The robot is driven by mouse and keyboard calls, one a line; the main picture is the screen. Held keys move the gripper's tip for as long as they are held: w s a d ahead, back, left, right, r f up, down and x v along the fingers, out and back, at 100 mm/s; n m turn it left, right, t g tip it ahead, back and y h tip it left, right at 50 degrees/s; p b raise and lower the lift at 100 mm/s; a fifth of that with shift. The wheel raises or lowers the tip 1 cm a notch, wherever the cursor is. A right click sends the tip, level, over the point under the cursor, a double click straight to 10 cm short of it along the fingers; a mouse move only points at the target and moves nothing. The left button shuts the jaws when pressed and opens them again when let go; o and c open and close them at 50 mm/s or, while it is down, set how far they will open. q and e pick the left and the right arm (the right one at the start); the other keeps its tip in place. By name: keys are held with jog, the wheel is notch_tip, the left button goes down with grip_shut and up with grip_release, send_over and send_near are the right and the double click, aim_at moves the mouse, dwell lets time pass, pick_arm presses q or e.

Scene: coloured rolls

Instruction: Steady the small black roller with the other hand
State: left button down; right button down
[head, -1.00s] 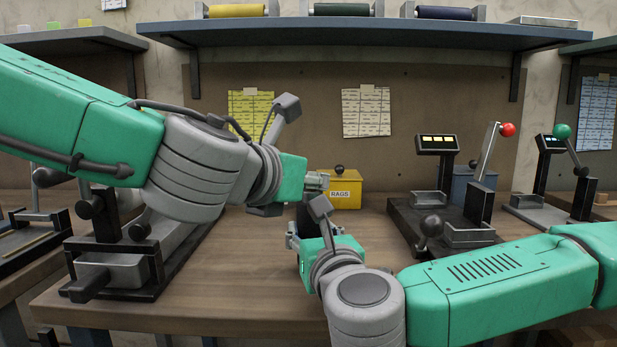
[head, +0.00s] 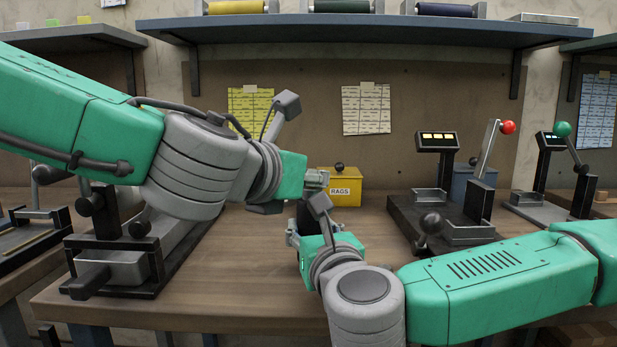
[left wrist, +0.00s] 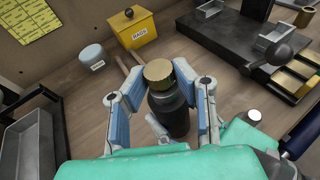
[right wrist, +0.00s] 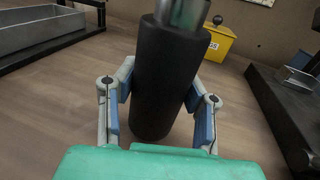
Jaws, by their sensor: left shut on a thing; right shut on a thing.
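The small black roller (right wrist: 165,80) stands about upright over the wooden bench, between my two grippers. In the left wrist view its brass-coloured end (left wrist: 158,70) faces up, with the dark body (left wrist: 172,112) below. My left gripper (left wrist: 168,88) is shut on the roller near its upper end. My right gripper (right wrist: 158,92) is shut on the roller's black body lower down. In the head view my left gripper (head: 318,180) is just above my right gripper (head: 312,236), and they hide most of the roller.
A yellow rags box (head: 345,188) stands behind the grippers. A black stand (head: 440,220) with a red-knobbed lever is to the right. A metal fixture (head: 115,260) stands at the left. In the left wrist view a small grey-blue tin (left wrist: 92,54) sits near the box. The bench front is clear.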

dwell(0.3)
pick_arm(q)
jog(key=c, duration=1.2)
grip_release()
jog(key=shift+f, duration=0.1)
jog(key=c, duration=0.4)
jog(key=v, duration=0.6)
